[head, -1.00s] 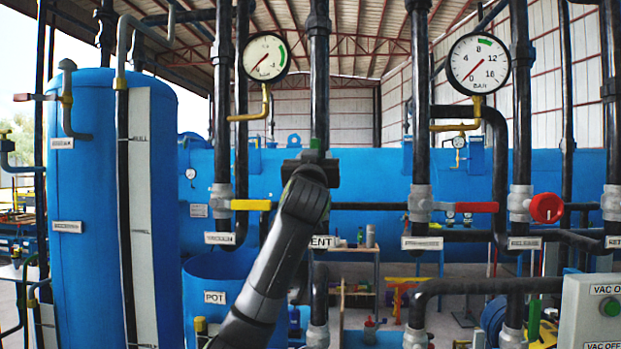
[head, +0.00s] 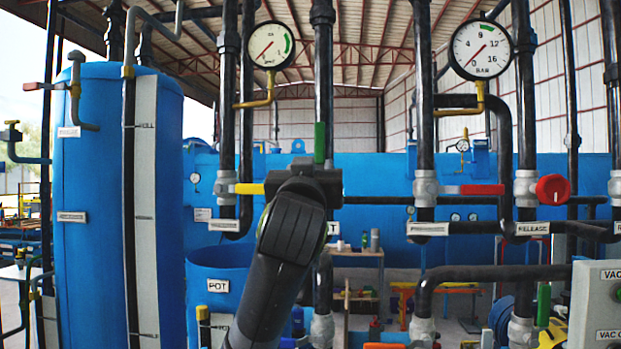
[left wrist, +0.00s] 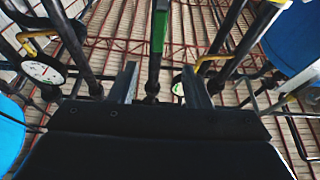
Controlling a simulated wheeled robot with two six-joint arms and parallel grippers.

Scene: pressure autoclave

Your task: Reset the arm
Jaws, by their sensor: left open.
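My left arm rises from the bottom middle of the head view, and its gripper (head: 312,178) is in front of the vent pipe. In the left wrist view the gripper (left wrist: 160,85) is open, with its two fingers apart and nothing held between them. A green valve handle (head: 320,142) stands upright just above the gripper in the head view. It also shows in the left wrist view (left wrist: 159,30), beyond the fingertips. The vent label (head: 333,228) is partly hidden behind my arm. My right gripper is not in view.
A yellow handle (head: 249,189) is left of my gripper and a red handle (head: 482,190) is to the right. A round red knob (head: 552,189) is farther right. Vertical black pipes (head: 424,90) stand close on both sides. A control box (head: 597,305) is at lower right.

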